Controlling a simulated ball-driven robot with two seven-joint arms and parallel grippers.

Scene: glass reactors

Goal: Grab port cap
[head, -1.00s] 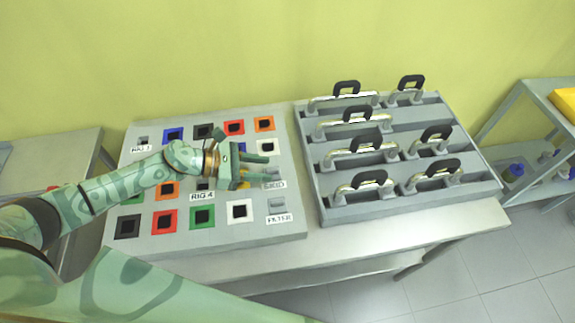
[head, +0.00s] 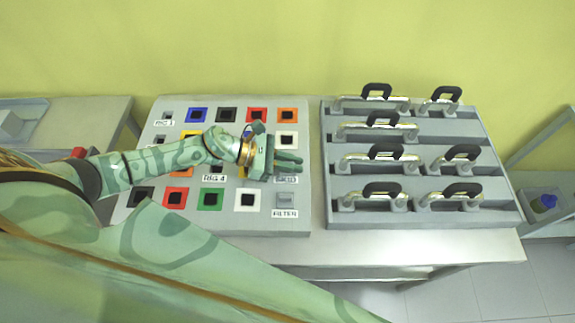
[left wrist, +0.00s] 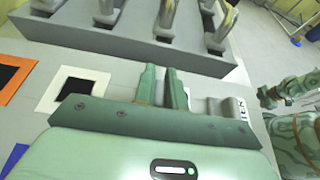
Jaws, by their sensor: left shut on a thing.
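My left gripper (head: 289,160) reaches over the right side of the grey board (head: 296,224), by a small label in the row above the FILTER label. Its two green fingers are close together, and they also show in the left wrist view (left wrist: 163,88). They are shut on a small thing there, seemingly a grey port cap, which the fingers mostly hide. Another grey piece (head: 285,199) sits above the FILTER label and also shows in the left wrist view (left wrist: 228,107). A further grey piece (head: 167,115) is at the board's top left. My right gripper is not in view.
The board carries several coloured square ports, such as a red one (head: 257,115) and a white one (head: 247,199). A grey rack (head: 420,217) with several black-handled metal parts stands close to its right. Bare table (head: 400,245) shows in front of the rack.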

